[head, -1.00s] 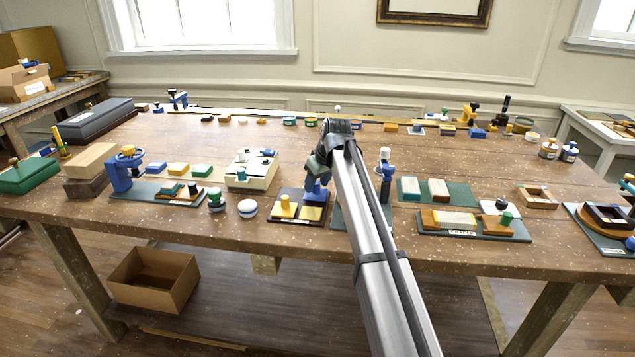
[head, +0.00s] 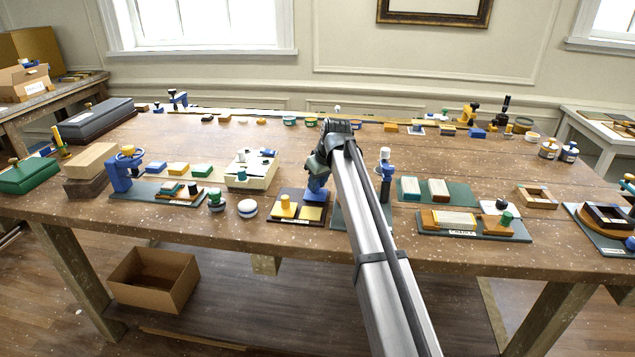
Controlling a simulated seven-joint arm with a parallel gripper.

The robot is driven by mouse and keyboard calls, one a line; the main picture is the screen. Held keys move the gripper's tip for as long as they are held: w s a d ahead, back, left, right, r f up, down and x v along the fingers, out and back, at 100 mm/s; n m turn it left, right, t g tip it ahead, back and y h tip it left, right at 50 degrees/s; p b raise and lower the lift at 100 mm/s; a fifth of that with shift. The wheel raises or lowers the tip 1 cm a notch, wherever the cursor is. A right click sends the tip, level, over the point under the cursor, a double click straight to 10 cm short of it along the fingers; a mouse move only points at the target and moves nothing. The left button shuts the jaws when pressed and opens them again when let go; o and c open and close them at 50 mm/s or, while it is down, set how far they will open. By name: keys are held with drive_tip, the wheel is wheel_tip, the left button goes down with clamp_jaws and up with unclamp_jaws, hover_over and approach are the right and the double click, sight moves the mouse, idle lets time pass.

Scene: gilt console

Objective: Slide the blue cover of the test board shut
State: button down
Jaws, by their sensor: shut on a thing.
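A dark board (head: 297,221) with a pale label lies near the front edge of the table, left of my arm. It carries a yellow knobbed piece (head: 284,207) at left and a flat yellow square (head: 311,213) at right. A blue part (head: 317,187) shows at the back right of this board, directly under my wrist; I take it for the blue cover. My gripper (head: 316,182) is down at this blue part and shut on it. The fingertips and the exact contact are too small and partly hidden to make out.
A cream box (head: 250,177) with small knobs stands behind and left of the board. The table's front edge is close.

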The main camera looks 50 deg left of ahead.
drive_tip(key=s+d, duration=0.6)
drive_tip(key=shift+s+d, duration=0.2)
drive_tip(key=c, duration=0.9)
unclamp_jaws()
drive_tip(key=shift+c, duration=0.2)
drive_tip(key=shift+r, duration=0.1)
drive_tip(key=v, duration=1.3)
drive_tip(key=shift+r, duration=0.3)
drive_tip(key=shift+f, duration=0.1)
